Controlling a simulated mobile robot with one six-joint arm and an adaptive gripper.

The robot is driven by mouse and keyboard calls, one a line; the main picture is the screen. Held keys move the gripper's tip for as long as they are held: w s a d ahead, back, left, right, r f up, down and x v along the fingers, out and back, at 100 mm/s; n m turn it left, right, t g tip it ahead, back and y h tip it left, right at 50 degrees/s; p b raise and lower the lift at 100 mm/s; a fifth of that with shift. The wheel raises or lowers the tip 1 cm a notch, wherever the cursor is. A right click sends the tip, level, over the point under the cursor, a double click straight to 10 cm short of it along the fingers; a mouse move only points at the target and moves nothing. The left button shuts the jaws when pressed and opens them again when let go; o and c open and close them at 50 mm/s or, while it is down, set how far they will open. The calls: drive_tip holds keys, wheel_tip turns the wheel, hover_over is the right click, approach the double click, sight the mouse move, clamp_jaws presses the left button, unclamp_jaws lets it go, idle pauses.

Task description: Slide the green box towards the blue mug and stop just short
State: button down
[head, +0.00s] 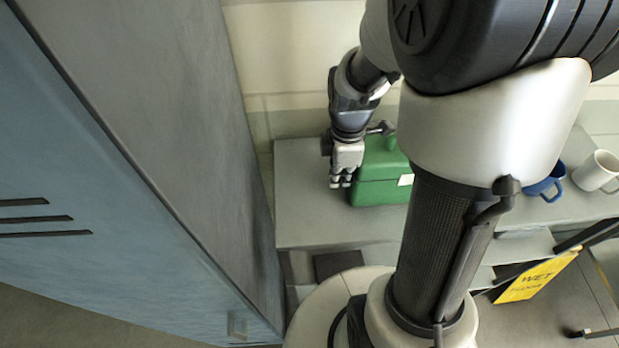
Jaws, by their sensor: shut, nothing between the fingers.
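The green box (379,188) stands on the grey shelf, partly hidden behind my arm on its right side. The blue mug (542,188) stands on the same shelf to the right, its left part covered by my arm. The shelf stretch between box and mug is mostly hidden by my arm. My gripper (341,181) is shut and points down just left of the green box, close to its left side. I cannot tell whether it touches the box.
A white mug (597,171) stands right of the blue mug. A tall blue-grey locker (150,150) fills the left side. The shelf (300,215) is bare left of the box. A yellow wet-floor sign (536,277) is below at the right.

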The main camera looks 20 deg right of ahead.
drive_tip(key=s+d, duration=0.2)
drive_tip(key=d, duration=0.4)
drive_tip(key=s+d, duration=0.2)
drive_tip(key=d, duration=0.4)
drive_tip(key=s+d+b, duration=0.1)
drive_tip(key=s+d, duration=0.1)
drive_tip(key=d, duration=0.4)
drive_tip(key=shift+w, duration=0.1)
drive_tip(key=shift+w+a, duration=0.2)
drive_tip(key=shift+a, duration=0.05)
drive_tip(key=a, duration=0.2)
drive_tip(key=w+a+r, duration=0.1)
drive_tip(key=shift+a, duration=0.15)
wheel_tip(320, 180, up, 9)
drive_tip(key=shift+s+f, duration=0.1)
drive_tip(key=shift+f, duration=0.05)
drive_tip(key=shift+s+a, duration=0.1)
